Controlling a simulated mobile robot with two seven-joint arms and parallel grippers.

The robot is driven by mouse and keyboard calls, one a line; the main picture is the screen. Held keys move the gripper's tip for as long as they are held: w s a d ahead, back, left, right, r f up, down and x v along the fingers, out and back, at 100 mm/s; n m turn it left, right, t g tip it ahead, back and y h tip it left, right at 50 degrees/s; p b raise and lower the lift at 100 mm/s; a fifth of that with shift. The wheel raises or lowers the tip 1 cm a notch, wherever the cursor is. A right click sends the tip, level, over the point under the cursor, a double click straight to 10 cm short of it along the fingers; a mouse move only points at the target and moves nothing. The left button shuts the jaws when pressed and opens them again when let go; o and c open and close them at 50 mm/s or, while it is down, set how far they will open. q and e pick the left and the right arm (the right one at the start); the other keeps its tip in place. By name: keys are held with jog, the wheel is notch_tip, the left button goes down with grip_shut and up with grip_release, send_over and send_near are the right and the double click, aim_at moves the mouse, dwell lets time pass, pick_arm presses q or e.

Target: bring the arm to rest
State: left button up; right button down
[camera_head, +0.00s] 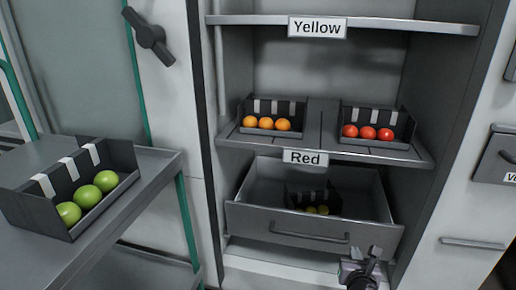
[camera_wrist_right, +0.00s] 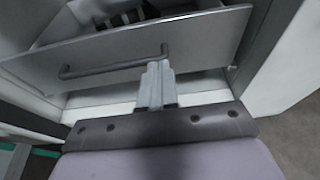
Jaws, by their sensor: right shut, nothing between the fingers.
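My right gripper (camera_head: 366,262) is at the bottom of the head view, just in front of the open drawer (camera_head: 300,228) and below the right part of its front. In the right wrist view my gripper (camera_wrist_right: 156,75) has its fingers together with nothing between them. The drawer handle (camera_wrist_right: 110,63) lies just beyond and to the left of the fingertips there. I cannot tell for sure whether they touch. My left gripper is not in view.
The drawer holds a dark box of yellowish tomatoes (camera_head: 318,210). The "Red" shelf (camera_head: 322,143) bears boxes of orange tomatoes (camera_head: 266,123) and red tomatoes (camera_head: 368,132). The "Yellow" shelf (camera_head: 400,24) is empty. A grey cart (camera_head: 150,160) at left bears green tomatoes (camera_head: 88,196).

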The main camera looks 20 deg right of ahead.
jog(key=shift+r, duration=0.1)
